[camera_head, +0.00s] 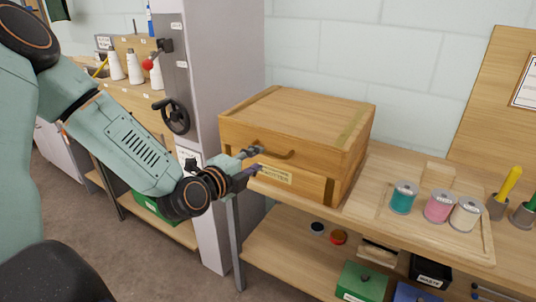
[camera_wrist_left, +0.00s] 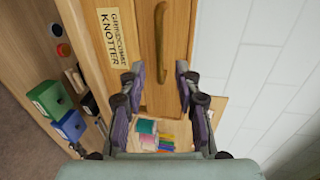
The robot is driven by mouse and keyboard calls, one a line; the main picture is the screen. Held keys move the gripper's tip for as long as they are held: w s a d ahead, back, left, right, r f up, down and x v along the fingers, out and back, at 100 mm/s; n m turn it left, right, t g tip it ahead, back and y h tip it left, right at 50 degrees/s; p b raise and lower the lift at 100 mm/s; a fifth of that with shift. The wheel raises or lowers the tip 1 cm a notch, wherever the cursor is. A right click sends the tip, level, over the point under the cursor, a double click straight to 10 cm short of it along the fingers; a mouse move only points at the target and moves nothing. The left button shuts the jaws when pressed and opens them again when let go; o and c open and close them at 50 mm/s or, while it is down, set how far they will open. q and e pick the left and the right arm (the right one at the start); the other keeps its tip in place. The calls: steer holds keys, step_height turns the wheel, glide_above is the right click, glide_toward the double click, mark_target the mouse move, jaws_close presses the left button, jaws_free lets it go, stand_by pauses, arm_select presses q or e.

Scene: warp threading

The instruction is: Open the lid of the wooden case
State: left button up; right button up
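The wooden case (camera_head: 295,108) stands on the bench with its lid (camera_head: 310,106) down. A handle (camera_head: 272,152) is on its front face, above a label reading KNOTTER (camera_head: 276,175). My left gripper (camera_head: 251,160) is in front of the case near the left end of the handle. In the left wrist view the handle (camera_wrist_left: 161,45) lies beyond the fingertips of my left gripper (camera_wrist_left: 160,72), roughly in line with the gap between them. The fingers are apart with nothing between them. Whether a fingertip touches the case cannot be told. My right gripper is out of view.
A tall grey cabinet (camera_head: 236,60) with a hand wheel (camera_head: 173,116) stands left of the case. Thread spools (camera_head: 404,197) sit on the bench (camera_head: 370,200) at right. A lower shelf holds a green box (camera_head: 362,283) and other items. Pale wall tiles are behind.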

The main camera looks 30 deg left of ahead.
mark_target(269, 153)
arm_select(q)
steer(key=shift+b+x, duration=1.55)
steer(key=shift+x, duration=2.05)
jaws_close()
